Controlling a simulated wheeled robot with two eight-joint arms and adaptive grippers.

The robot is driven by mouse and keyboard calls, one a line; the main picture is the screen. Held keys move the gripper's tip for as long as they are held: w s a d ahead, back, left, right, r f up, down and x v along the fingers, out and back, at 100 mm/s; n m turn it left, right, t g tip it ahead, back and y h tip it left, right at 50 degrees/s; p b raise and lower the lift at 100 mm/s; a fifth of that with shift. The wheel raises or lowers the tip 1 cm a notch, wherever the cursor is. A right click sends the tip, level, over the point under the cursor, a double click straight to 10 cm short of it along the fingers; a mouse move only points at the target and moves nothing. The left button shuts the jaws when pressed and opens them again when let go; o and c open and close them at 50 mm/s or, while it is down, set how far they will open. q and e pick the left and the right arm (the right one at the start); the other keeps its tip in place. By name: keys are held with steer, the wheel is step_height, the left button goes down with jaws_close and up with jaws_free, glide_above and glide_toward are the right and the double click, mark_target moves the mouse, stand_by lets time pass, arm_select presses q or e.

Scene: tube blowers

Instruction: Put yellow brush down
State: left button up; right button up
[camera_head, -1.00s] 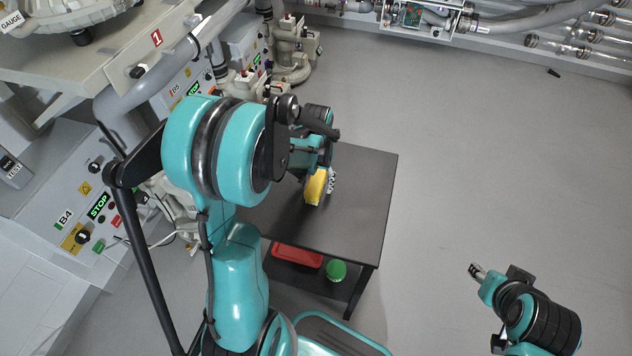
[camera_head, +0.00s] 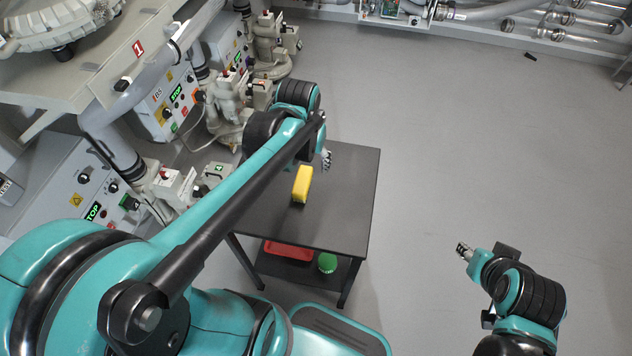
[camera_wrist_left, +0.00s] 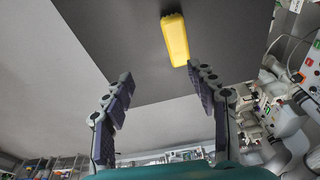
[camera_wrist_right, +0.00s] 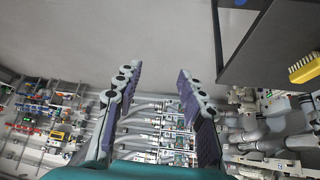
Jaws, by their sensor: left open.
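The yellow brush (camera_head: 302,184) lies on the dark table top (camera_head: 345,205), apart from my left gripper. My left gripper (camera_head: 327,158) is just beyond the brush in the head view, mostly hidden behind its own arm. In the left wrist view the gripper (camera_wrist_left: 160,98) has its fingers spread with nothing between them, and the brush (camera_wrist_left: 175,40) lies ahead of the right finger. My right gripper (camera_head: 463,250) is away from the table over the floor. In the right wrist view its fingers (camera_wrist_right: 157,85) are apart and empty, with the brush (camera_wrist_right: 304,68) at the right edge.
A red tray (camera_head: 287,250) and a green round object (camera_head: 327,262) sit on the shelf below the table top. Machines with control panels (camera_head: 172,100) stand close along the left. The floor (camera_head: 450,130) right of the table is clear.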

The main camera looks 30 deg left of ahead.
arm_select(q)
steer(key=s+d+r+m+t, duration=0.1)
steer(key=s+d+r+t, duration=0.1)
steer(key=s+d+t, duration=0.2)
steer(key=s+d, duration=0.2)
steer(key=s, duration=0.1)
steer(key=shift+s+d+m+t, duration=0.2)
steer(key=shift+s+m+t, duration=0.2)
steer(key=shift+r, duration=0.1)
